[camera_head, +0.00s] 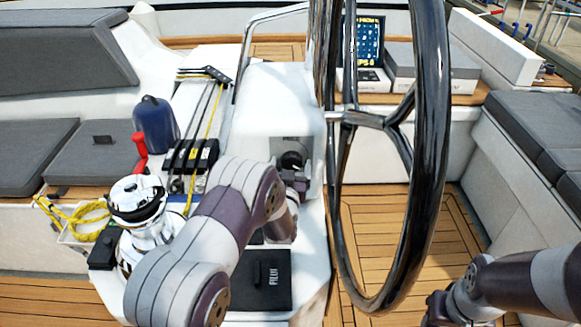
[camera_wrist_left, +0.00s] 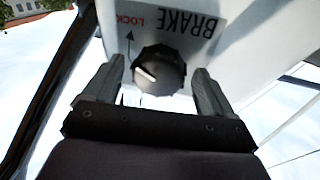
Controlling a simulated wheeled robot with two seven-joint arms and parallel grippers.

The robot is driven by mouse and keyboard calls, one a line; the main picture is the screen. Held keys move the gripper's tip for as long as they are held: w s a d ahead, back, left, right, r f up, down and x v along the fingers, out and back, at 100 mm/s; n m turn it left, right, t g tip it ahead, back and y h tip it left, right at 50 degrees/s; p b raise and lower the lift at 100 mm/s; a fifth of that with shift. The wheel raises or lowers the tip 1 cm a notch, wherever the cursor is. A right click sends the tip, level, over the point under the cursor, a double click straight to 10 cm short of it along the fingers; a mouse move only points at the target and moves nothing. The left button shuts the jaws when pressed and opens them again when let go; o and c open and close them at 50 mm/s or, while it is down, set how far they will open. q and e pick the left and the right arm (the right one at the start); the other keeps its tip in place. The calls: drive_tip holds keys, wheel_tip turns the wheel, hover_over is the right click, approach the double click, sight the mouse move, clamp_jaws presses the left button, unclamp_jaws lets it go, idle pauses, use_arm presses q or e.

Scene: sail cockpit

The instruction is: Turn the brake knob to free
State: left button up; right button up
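The brake knob (camera_wrist_left: 158,70) is black, round and ridged, with a white pointer line toward the left in the left wrist view. It sits on a pale panel lettered BRAKE and, in red, LOCK (camera_wrist_left: 130,20), both upside down there, beside a dark arrow. In the head view the knob (camera_head: 291,160) is on the white pedestal, left of the wheel. My left gripper (camera_head: 294,181) is at it; in the wrist view its open fingers (camera_wrist_left: 160,66) stand either side of the knob, with narrow gaps. My right gripper (camera_head: 436,308) is at the lower right, its fingers unclear.
The black steering wheel (camera_head: 432,150) stands close right of the pedestal (camera_head: 275,95). A chrome winch (camera_head: 140,205) with a red handle, a blue jug (camera_head: 155,122) and yellow rope (camera_head: 80,215) are left. A black PILOT box (camera_head: 265,285) is below the arm.

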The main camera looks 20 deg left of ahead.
use_arm(q)
drive_tip(key=c, duration=1)
drive_tip(key=shift+f+n+b, duration=0.2)
drive_tip(key=shift+n+b, duration=0.6)
drive_tip(key=shift+b, duration=0.1)
drive_tip(key=n+b, duration=0.3)
drive_tip(key=n+y+b, duration=0.1)
drive_tip(key=n+b, duration=0.2)
drive_tip(key=n+y+b, duration=0.1)
drive_tip(key=n+b, duration=0.2)
drive_tip(key=n, duration=0.1)
drive_tip(key=shift+d+f, duration=0.25)
drive_tip(key=n+y+b, duration=0.1)
drive_tip(key=n+b, duration=0.9)
drive_tip(key=shift+d+r+g+y, duration=0.15)
drive_tip(key=shift+g+y, duration=0.15)
drive_tip(key=shift+y, duration=0.1)
drive_tip(key=n+b, duration=0.3)
drive_tip(key=shift+r+g, duration=0.1)
drive_tip(key=shift+g, duration=0.2)
drive_tip(key=shift+r+n+y+b, duration=0.25)
drive_tip(key=shift+n+b, duration=0.45)
drive_tip(key=shift+n, duration=0.4)
